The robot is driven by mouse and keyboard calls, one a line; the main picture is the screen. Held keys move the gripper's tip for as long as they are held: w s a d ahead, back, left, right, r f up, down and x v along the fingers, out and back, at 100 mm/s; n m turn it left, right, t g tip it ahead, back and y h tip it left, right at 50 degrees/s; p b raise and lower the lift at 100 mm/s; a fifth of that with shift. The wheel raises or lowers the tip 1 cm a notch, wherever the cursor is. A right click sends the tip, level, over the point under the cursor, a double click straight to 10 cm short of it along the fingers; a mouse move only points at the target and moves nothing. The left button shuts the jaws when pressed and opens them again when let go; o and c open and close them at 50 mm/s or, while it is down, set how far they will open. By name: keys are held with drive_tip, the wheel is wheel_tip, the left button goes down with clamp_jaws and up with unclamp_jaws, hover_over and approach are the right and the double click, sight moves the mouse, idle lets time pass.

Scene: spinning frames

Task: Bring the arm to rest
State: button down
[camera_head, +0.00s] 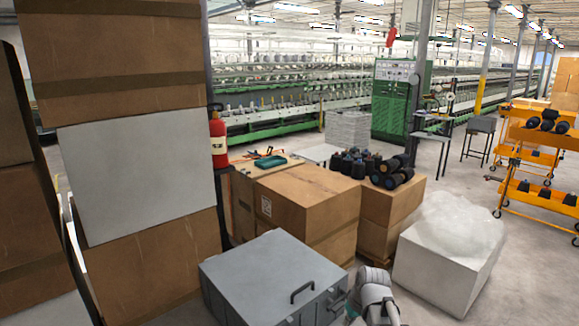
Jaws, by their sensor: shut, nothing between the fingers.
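Part of my arm (376,296) shows at the bottom edge, right of the middle: a pale grey, rounded link and joint. It is cut off by the frame. It stands in front of the right side of a grey metal box with a dark handle (262,272); I cannot tell whether they touch. My gripper's fingers cannot be made out, and no held object shows.
Stacked cardboard boxes (120,60) rise on the left. A brown carton (305,200) and a carton bearing dark spools (392,207) stand behind the arm. A white block (440,262) stands to the right, with open floor beyond. Orange trolleys (535,160) stand far right.

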drive_tip(key=s+m+g+h, duration=0.2)
drive_tip(key=s+m, duration=0.1)
drive_tip(key=s, duration=0.6)
drive_tip(key=shift+f, duration=0.3)
idle(0.6)
